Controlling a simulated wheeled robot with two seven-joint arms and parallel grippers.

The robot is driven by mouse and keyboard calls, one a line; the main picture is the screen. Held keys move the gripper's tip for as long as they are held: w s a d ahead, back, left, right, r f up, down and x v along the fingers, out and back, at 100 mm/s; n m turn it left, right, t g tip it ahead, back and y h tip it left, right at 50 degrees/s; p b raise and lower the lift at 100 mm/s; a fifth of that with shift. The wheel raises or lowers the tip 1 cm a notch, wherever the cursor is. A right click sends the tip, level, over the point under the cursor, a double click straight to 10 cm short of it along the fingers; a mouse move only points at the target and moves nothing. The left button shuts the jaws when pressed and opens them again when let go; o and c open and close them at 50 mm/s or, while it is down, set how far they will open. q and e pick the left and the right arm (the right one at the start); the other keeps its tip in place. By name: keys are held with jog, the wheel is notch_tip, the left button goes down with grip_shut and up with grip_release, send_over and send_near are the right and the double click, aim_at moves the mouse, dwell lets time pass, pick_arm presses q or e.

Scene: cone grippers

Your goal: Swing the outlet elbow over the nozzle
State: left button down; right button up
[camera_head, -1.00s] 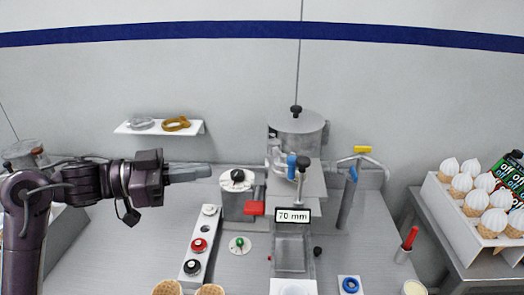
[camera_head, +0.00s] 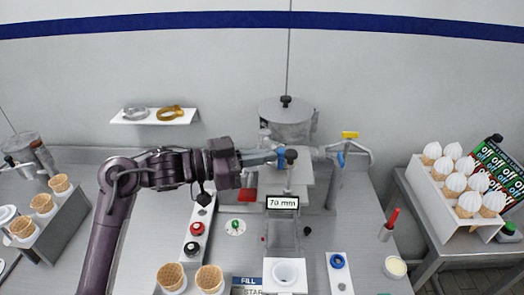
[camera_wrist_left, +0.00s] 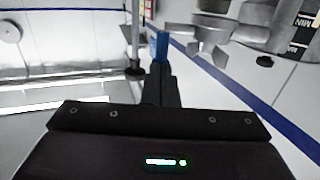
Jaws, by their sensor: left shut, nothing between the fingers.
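The filling machine has a grey hopper (camera_head: 287,118) with a black knob on its lid. A short blue handle (camera_head: 282,156) shows at its front, beside a black-knobbed upright rod (camera_head: 291,158); I cannot clearly make out the outlet elbow or the nozzle. My left gripper (camera_head: 268,158) is shut and empty, its fingertips close to the blue handle at its left. In the left wrist view the blue handle (camera_wrist_left: 162,45) stands just beyond the shut fingers (camera_wrist_left: 162,75); contact cannot be told. The right gripper is out of view.
A 70 mm display (camera_head: 283,202) and a white cup (camera_head: 288,272) are in front of the machine. A tap with a yellow lever (camera_head: 350,135) stands to the right. A button strip (camera_head: 197,232) and waffle cones (camera_head: 209,278) lie nearer. A rack of topped cones is far right.

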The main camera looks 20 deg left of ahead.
aim_at(279, 156)
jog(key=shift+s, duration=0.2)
pick_arm(q)
jog(key=shift+w+d+f+n+t, duration=0.1)
jog(key=shift+w+d+n+t, duration=0.05)
jog(key=shift+d+n+t, duration=0.2)
jog(key=shift+w+d+r+n+t+y+p, duration=0.1)
jog(key=shift+w+d+n+t+y+p, duration=0.15)
jog(key=shift+d, duration=0.2)
jog(key=shift+w+d+r+n+t+y+p, duration=0.1)
jog(key=shift+d+t+y, duration=0.1)
jog(key=shift+d+y, duration=0.2)
jog(key=shift+w+d+f, duration=0.1)
jog(key=shift+w+d, duration=0.05)
jog(key=shift+d, duration=0.25)
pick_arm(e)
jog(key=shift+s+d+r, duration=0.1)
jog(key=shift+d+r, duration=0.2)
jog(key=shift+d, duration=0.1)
pick_arm(q)
jog(key=shift+a, duration=0.1)
